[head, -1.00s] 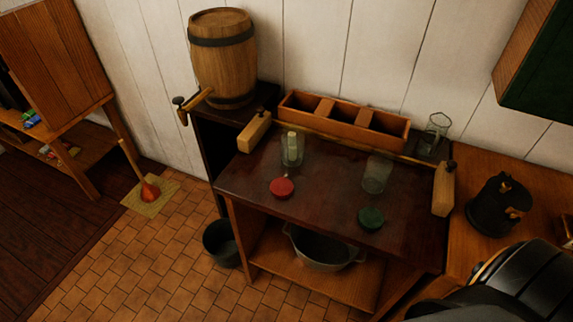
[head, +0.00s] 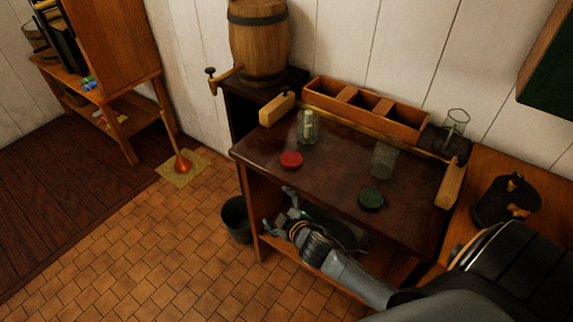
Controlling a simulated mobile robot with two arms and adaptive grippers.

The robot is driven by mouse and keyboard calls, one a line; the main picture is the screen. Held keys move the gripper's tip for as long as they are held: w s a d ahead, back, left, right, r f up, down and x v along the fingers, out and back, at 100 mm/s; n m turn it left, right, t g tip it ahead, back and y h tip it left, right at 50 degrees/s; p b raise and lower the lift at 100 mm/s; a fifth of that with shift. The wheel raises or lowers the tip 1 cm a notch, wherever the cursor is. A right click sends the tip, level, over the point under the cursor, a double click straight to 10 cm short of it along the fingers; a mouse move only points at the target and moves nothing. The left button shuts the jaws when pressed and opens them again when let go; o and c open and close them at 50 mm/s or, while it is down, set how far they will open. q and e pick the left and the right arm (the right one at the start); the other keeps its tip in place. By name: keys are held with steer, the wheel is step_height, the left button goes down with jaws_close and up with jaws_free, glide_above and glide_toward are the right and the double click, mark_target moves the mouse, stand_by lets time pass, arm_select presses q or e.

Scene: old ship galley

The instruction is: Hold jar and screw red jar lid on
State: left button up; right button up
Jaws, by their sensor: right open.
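The red jar lid (head: 291,160) lies flat on the dark tabletop (head: 330,175), near its left front edge. A glass jar (head: 308,127) with something pale inside stands upright just behind it. A second glass jar (head: 383,160) stands further right and looks empty. A green lid (head: 371,198) lies in front of that one. My right gripper (head: 279,207) is open and empty, in front of the table's front edge and nearer the camera than the red lid. It touches neither lid nor jar. My left gripper is out of view.
A wooden three-compartment box (head: 365,108) stands at the table's back. Wooden blocks (head: 277,108) sit at the table's sides. A barrel (head: 259,45) stands at the back left, a bucket (head: 236,219) on the floor. A dark pot (head: 505,200) is at right. My arm partly hides the lower shelf.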

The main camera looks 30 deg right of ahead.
steer(key=w+a+r+n+t+y, duration=0.2)
steer(key=w+r+n, duration=0.1)
steer(key=r, duration=0.3)
steer(key=w+a+r+n+t+y, duration=0.1)
steer(key=w+r+n+t+y, duration=0.2)
steer(key=r, duration=0.4)
steer(key=a+r+n+g+y, duration=0.8)
steer(key=n+y, duration=0.1)
steer(key=n, duration=1)
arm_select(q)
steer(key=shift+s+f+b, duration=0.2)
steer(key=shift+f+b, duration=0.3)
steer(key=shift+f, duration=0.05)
arm_select(e)
steer(key=s+d+f+n+g+h, duration=0.1)
steer(key=d+n+g+h, duration=0.4)
steer(key=d+h, duration=0.7)
steer(key=d, duration=1.1)
steer(key=shift+s+f+g, duration=0.25)
steer(key=shift+s+g, duration=0.15)
steer(key=shift+d, duration=0.1)
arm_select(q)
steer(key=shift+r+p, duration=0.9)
arm_select(e)
glide_above(298, 164)
step_height(298, 164, down, 8)
